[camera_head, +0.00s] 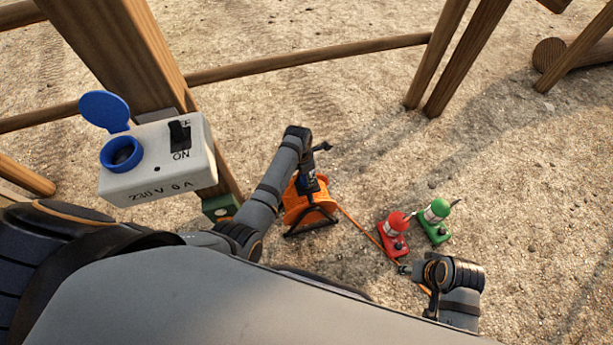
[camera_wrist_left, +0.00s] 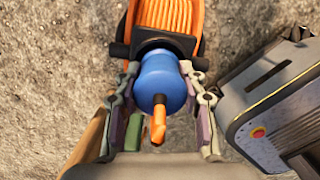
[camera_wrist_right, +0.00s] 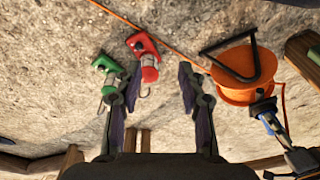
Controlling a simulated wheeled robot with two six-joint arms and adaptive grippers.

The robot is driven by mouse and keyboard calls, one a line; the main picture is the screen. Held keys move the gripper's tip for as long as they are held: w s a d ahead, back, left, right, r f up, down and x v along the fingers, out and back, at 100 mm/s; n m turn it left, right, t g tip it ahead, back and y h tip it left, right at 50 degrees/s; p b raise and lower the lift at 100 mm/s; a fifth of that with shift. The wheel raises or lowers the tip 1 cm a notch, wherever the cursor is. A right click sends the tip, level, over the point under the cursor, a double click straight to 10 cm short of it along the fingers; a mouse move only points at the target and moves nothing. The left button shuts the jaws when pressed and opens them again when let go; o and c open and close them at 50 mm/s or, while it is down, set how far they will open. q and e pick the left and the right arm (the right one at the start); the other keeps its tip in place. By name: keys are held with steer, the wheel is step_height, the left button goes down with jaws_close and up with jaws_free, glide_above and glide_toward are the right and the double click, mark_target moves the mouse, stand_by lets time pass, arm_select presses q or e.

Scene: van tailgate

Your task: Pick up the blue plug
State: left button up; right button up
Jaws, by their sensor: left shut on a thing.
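The blue plug (camera_wrist_left: 162,82) sits between the two fingers of my left gripper (camera_wrist_left: 162,110) in the left wrist view, with an orange cable end (camera_wrist_left: 158,124) coming out of it. The fingers touch the plug on both sides. The plug lies at the orange cable reel (camera_wrist_left: 168,14), against a black part of it. In the head view, my left gripper (camera_head: 308,184) is at the orange reel (camera_head: 318,214), and the plug is mostly hidden there. My right gripper (camera_wrist_right: 158,95) is open and empty in the right wrist view.
A white power box (camera_head: 155,160) with a blue socket, its lid raised, and an ON switch is fixed to a wooden post (camera_head: 120,50). Wooden beams cross the back.

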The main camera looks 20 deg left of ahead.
arm_select(q)
steer(key=shift+r+p, duration=0.3)
steer(key=shift+r, duration=0.3)
steer(key=r, duration=0.1)
steer(key=r+p, duration=0.1)
steer(key=shift+s+r, duration=0.2)
steer(key=shift+r, duration=0.15)
steer(key=s+a+r+p, duration=0.2)
steer(key=s+r+p, duration=0.6)
steer(key=s, duration=0.6)
arm_select(e)
steer(key=s+d+f+h+b, duration=0.1)
steer(key=s+d+f, duration=0.2)
steer(key=f, duration=0.6)
steer(key=s+d+f, duration=0.3)
steer(key=f, duration=0.6)
steer(key=s+p, duration=0.8)
steer(key=s, duration=0.3)
arm_select(q)
step_height(320, 180, up, 35)
steer(key=p, duration=3.3)
steer(key=shift+w+d, duration=0.25)
arm_select(e)
step_height(320, 180, up, 34)
steer(key=shift+s+r+g, duration=0.25)
steer(key=shift+g, duration=0.15)
arm_select(q)
steer(key=shift+r, duration=0.1)
